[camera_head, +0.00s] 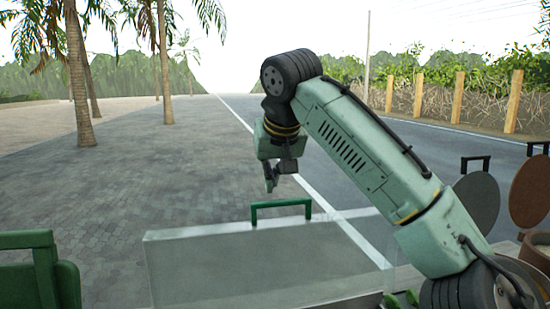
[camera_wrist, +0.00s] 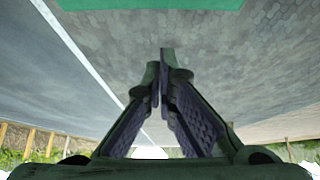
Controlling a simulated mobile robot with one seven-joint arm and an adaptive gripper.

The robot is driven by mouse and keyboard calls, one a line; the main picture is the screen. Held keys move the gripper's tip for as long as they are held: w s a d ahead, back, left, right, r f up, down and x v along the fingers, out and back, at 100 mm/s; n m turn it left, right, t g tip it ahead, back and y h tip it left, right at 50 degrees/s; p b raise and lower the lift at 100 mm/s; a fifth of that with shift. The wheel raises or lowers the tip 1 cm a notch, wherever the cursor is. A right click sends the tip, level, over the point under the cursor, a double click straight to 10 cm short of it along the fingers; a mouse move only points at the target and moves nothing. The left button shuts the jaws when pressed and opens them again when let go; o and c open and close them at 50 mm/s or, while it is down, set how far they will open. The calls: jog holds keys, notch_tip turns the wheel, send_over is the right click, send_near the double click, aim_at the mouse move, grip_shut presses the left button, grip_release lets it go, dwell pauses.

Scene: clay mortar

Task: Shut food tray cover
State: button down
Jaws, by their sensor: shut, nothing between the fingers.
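The food tray cover (camera_head: 235,268) is a clear, pale panel that stands raised in the lower middle of the head view. A green handle (camera_head: 282,203) sits on its top edge. My gripper (camera_head: 270,186) is above and slightly left of the handle in the picture, pointing down and apart from it. In the wrist view, my gripper's fingers (camera_wrist: 164,68) are together and hold nothing. A green strip (camera_wrist: 150,4) at the top edge there looks like part of the handle. The tray under the cover is mostly out of view or hidden.
A grey round lid (camera_head: 478,203) and a brown round lid (camera_head: 529,190) stand raised at the right. A green chair-like object (camera_head: 30,270) is at the lower left. Paving, a road and palm trees lie beyond. The air left of my gripper is clear.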

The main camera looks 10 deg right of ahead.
jog(key=s, duration=0.3)
jog(key=shift+s+f+p, duration=0.1)
jog(key=shift+f+p, duration=0.25)
jog(key=shift+s, duration=0.15)
